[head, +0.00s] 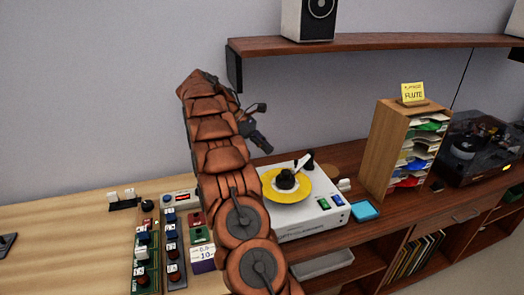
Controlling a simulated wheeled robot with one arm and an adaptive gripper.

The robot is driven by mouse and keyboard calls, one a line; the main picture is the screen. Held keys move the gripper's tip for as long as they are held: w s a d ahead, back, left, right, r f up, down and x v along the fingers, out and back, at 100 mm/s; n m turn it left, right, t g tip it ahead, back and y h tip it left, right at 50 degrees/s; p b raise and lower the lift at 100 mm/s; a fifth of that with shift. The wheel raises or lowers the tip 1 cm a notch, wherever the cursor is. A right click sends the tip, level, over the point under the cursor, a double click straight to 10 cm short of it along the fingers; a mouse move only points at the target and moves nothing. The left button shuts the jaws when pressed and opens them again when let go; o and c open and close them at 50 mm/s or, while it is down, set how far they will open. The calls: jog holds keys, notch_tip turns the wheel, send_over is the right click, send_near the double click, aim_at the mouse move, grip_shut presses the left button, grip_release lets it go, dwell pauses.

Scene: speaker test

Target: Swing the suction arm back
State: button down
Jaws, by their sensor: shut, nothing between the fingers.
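The white cleaning machine (320,222) stands on the dark wooden counter, with a yellow disc (304,193) on top and a black clamp (286,179) at the disc's middle. A short suction arm (305,161), light with a dark end, shows at the back of the disc, beside the clamp. Whether it touches the disc I cannot tell. My gripper (266,147) is shut and empty, up and left of the machine, apart from the suction arm. My own arm hides the machine's left side.
A wooden sleeve rack (386,150) and a covered turntable (478,148) stand further right. Control panels (173,250) lie at left. A shelf (380,42) hangs above.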

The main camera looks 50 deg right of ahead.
jog(key=b+x, duration=0.1)
jog(key=x, duration=0.2)
jog(key=shift+s, duration=0.15)
jog(key=shift+s+d+f+p, duration=0.1)
jog(key=shift+s+d, duration=0.25)
jog(key=shift+s, duration=0.3)
jog(key=shift+s+d+f+p, duration=0.1)
jog(key=shift+s+d, duration=0.25)
jog(key=shift+s, duration=0.35)
jog(key=shift+s+d+f+p, duration=0.15)
jog(key=shift+s+d, duration=0.2)
jog(key=shift+s, duration=0.3)
